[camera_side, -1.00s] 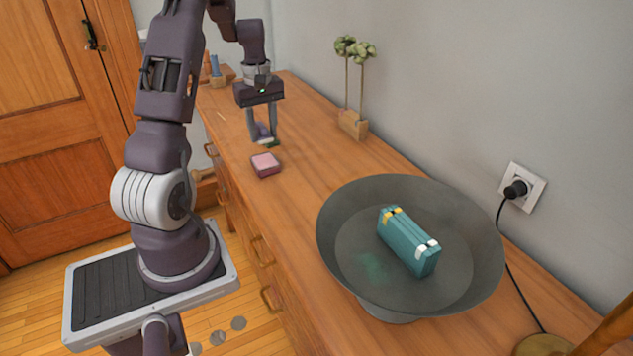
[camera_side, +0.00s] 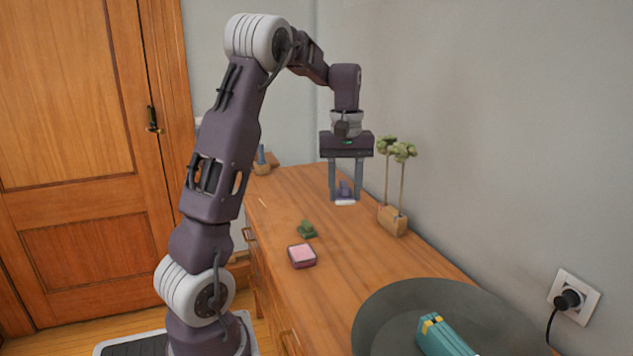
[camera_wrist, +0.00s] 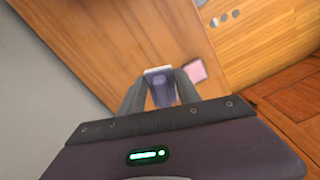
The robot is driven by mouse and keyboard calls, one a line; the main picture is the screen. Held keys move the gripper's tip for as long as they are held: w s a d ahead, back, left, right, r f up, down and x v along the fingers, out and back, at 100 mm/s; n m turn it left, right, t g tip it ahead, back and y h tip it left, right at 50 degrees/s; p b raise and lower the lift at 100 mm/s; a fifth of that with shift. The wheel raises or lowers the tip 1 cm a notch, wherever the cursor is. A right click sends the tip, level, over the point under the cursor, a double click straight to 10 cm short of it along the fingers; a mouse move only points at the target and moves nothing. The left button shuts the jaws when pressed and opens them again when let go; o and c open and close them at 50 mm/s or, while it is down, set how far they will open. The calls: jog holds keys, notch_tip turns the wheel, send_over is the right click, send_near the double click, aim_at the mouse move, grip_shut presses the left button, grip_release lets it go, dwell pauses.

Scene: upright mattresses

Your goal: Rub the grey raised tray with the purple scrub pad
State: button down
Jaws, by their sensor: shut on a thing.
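My gripper (camera_side: 345,194) is shut on the purple scrub pad (camera_side: 345,188), which has a pale underside. It hangs over the far part of the wooden dresser top, left of the plant. The pad also shows between my fingers in the wrist view (camera_wrist: 162,90). The grey raised tray (camera_side: 385,312) is a wide round dish at the near right of the side view, partly cut off by the lower edge. A teal case (camera_side: 442,338) with yellow straps lies in it. The gripper is well away from the tray.
A green scrub pad (camera_side: 306,230) and a pink block (camera_side: 302,256) rest on the dresser top (camera_side: 350,250). A plant in a wooden block (camera_side: 393,220) stands near the wall. A socket with a plug (camera_side: 572,299) is at right.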

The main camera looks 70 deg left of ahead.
jog(key=w+d+m, duration=0.1)
jog(key=d+m, duration=0.7)
jog(key=d, duration=1.7)
jog(key=s+d+m, duration=0.6)
jog(key=s+d, duration=0.2)
jog(key=d, duration=0.5)
notch_tip(320, 180, down, 5)
jog(key=shift+w+f, duration=0.1)
notch_tip(320, 180, down, 5)
jog(key=shift+a+f, duration=0.1)
jog(key=shift+a, duration=2.25)
